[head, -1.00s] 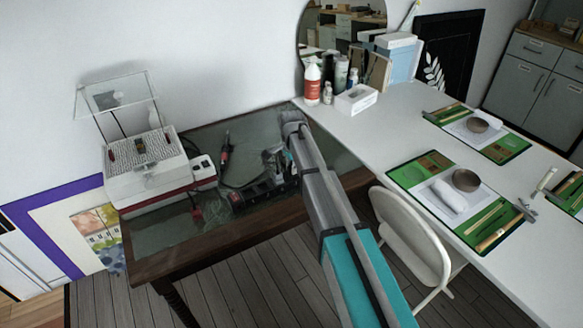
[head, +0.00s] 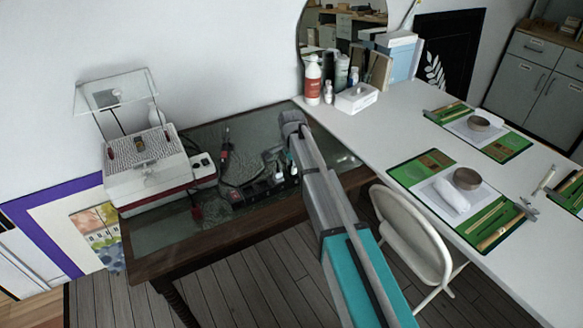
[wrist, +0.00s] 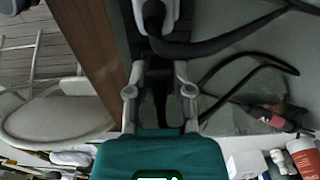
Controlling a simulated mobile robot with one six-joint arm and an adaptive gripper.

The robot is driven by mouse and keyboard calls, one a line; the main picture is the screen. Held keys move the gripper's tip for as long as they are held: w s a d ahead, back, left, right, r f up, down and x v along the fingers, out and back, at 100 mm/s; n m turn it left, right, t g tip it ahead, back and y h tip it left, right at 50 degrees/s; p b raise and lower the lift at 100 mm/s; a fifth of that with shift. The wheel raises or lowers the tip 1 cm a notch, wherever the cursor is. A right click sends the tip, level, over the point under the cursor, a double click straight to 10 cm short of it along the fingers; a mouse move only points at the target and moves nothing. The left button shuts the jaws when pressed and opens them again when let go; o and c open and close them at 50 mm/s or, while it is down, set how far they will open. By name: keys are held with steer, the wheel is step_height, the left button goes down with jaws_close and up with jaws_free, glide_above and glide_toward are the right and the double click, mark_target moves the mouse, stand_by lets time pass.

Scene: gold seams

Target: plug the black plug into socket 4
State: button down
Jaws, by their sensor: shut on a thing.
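In the wrist view my gripper (wrist: 159,91) is shut on a dark thing between its two grey fingers, which I take to be the black plug (wrist: 160,98). Its shape is mostly hidden by the fingers and the teal palm. In the head view the power strip (head: 252,190) lies near the front edge of the dark workbench. My forearm and wrist reach down beside the strip's right end and partly hide that area. A light plug (wrist: 152,10) with a thick black cable shows ahead of the fingers. I cannot tell which opening is socket 4, or whether the plug touches the strip.
A white and red machine (head: 150,175) stands left on the workbench (head: 165,235). A red-and-black hand tool (head: 226,150) and loose cables lie behind the strip. A white table (head: 400,140) with bottles adjoins on the right, a white chair (head: 415,235) before it.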

steer(key=shift+f, duration=0.2)
steer(key=shift+c, duration=2.1)
jaws_free()
steer(key=shift+r, duration=0.1)
